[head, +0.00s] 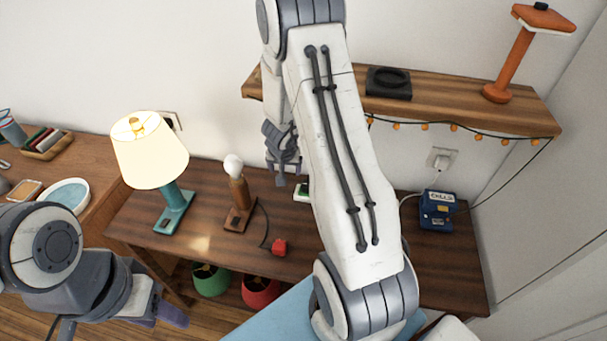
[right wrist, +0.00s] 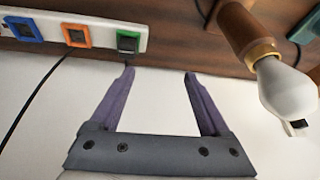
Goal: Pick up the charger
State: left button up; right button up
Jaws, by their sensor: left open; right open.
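A blue box with a label (head: 437,209) stands at the right end of the desk, below a wall socket, with cables at it. I cannot tell for sure that it is the charger. A red plug (head: 279,247) on a dark cord lies near the desk's front edge. My right gripper (head: 281,178) is open and empty above the back of the desk, left of the box. In the right wrist view its open fingers (right wrist: 159,76) are near a white power strip (right wrist: 75,32) with blue, orange and green parts. My left gripper (head: 168,313) is low at the left, its fingertips unclear.
My right arm hides the middle of the desk (head: 215,250) and most of the strip. A bare-bulb lamp (head: 237,192) and a teal lamp (head: 150,160) stand left. A shelf (head: 440,105) with string lights hangs above. Green (head: 210,281) and red (head: 260,292) bins are below.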

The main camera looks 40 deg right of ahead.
jog(key=shift+m+g+h, duration=0.4)
jog(key=shift+m+h, duration=0.1)
jog(key=shift+m, duration=0.2)
jog(key=d+f, duration=0.2)
jog(key=d+f+b, duration=0.1)
jog(key=d+f, duration=0.1)
jog(key=s+d+f+b, duration=0.1)
jog(key=d+f, duration=0.1)
jog(key=shift+f, duration=0.15)
jog(key=b+x, duration=0.3)
jog(key=x, duration=0.1)
jog(key=shift+s+f, duration=0.15)
jog(key=shift+s, duration=0.25)
jog(key=shift+w+d+f, duration=0.2)
jog(key=shift+f, duration=0.3)
grip_shut()
pick_arm(q)
notch_tip(320, 180, down, 5)
jog(key=shift+r, duration=0.15)
pick_arm(e)
jog(key=shift+r, duration=0.1)
